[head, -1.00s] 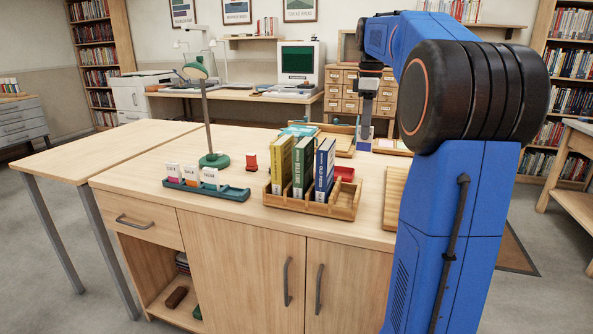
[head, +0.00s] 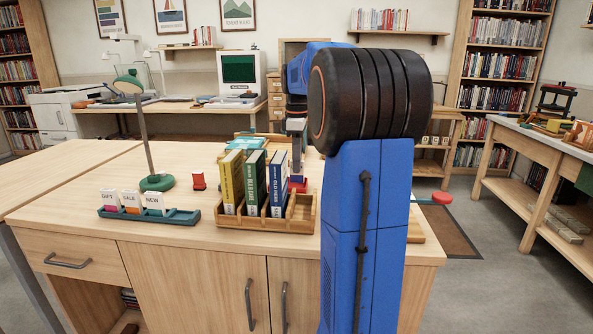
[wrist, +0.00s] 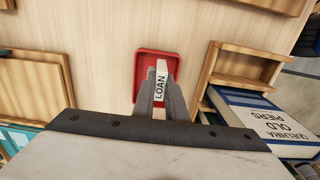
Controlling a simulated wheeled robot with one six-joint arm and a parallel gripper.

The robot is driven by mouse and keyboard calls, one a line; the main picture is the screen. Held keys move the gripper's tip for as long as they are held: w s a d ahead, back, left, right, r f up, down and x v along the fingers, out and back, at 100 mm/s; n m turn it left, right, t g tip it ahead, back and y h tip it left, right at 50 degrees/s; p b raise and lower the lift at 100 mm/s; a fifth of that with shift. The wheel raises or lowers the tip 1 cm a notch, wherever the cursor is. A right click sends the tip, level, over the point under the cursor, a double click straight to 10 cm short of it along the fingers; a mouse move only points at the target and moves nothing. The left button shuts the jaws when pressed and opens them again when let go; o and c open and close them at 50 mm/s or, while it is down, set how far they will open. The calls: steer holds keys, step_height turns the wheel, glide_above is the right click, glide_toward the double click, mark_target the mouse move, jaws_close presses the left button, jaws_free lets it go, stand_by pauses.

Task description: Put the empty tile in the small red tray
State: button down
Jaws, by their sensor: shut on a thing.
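My gripper (head: 297,178) is shut on a white tile (wrist: 161,73), which reads "LOAN" in the wrist view. I see no blank tile. The small red tray (wrist: 143,60) is beneath the held tile in the wrist view, and the tile overlaps its right part. I cannot tell whether the tile touches the tray. In the head view the red tray (head: 302,186) shows only partly, behind the books. A teal rack (head: 150,216) at the front left of the worktop holds tiles marked GIFT, SALE and NEW.
A wooden book rack (head: 298,217) with three upright books stands close in front of the red tray; the blue book (wrist: 265,118) is just right of my gripper in the wrist view. A green lamp (head: 157,182) and a small red object (head: 198,181) stand to the left.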

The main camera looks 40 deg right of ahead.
steer(key=shift+f, duration=1.3)
steer(key=c, duration=1.8)
jaws_free()
steer(key=shift+f, duration=0.15)
steer(key=shift+o, duration=0.2)
step_height(320, 180, up, 12)
steer(key=shift+r, duration=0.2)
steer(key=shift+s, duration=0.15)
